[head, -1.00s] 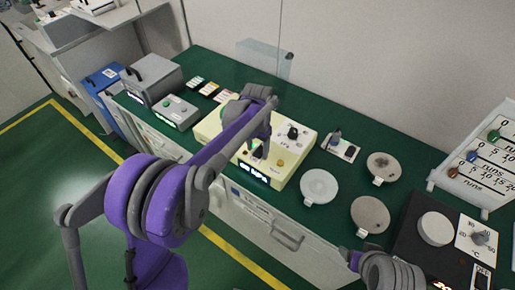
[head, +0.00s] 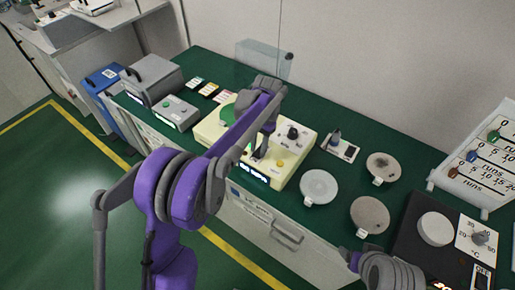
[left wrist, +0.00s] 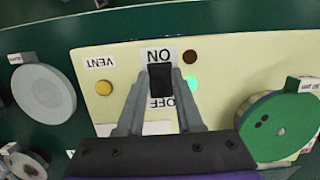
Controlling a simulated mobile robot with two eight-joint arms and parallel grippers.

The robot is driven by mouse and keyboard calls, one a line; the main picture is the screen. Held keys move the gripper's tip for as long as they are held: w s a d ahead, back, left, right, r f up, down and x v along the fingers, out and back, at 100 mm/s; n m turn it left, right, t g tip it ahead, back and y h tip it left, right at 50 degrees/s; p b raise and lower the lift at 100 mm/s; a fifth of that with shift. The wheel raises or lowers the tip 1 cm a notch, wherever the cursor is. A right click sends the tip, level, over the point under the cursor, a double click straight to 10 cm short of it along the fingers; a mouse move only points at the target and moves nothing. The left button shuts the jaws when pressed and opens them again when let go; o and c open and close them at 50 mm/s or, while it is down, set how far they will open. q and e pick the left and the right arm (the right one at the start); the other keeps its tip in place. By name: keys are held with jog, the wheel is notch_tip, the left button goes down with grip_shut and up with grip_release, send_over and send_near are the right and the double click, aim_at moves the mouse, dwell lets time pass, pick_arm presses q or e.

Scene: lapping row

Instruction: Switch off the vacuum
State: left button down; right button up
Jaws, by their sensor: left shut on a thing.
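The cream vacuum unit (head: 212,128) stands on the green bench in the head view. In the left wrist view its panel (left wrist: 225,65) carries a black switch lever (left wrist: 160,79) between an upside-down ON label (left wrist: 160,55) and an OFF label partly hidden by my fingers. A green lamp (left wrist: 192,84) is lit beside the switch, and a brown dot (left wrist: 190,57) is above it. My left gripper (left wrist: 161,88) is shut on the lever, one finger on each side; in the head view it (head: 258,152) is over the panel.
A yellow button (left wrist: 103,88) labelled VENT is left of the switch in the wrist view; a green disc (left wrist: 285,125) is right. Several round plates, including a pale one (head: 319,185), lie right of the unit. A grey control box (head: 172,112) stands left. A dark hotplate (head: 420,258) is lower right.

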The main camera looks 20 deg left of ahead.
pick_arm(q)
jog(key=shift+w+g, duration=0.1)
jog(key=shift+g, duration=0.3)
jog(key=c, duration=0.6)
grip_release()
jog(key=shift+o, duration=0.2)
jog(key=v, duration=1.1)
jog(key=shift+d+p, duration=0.15)
jog(key=shift+p, duration=0.3)
jog(key=shift+f, duration=0.1)
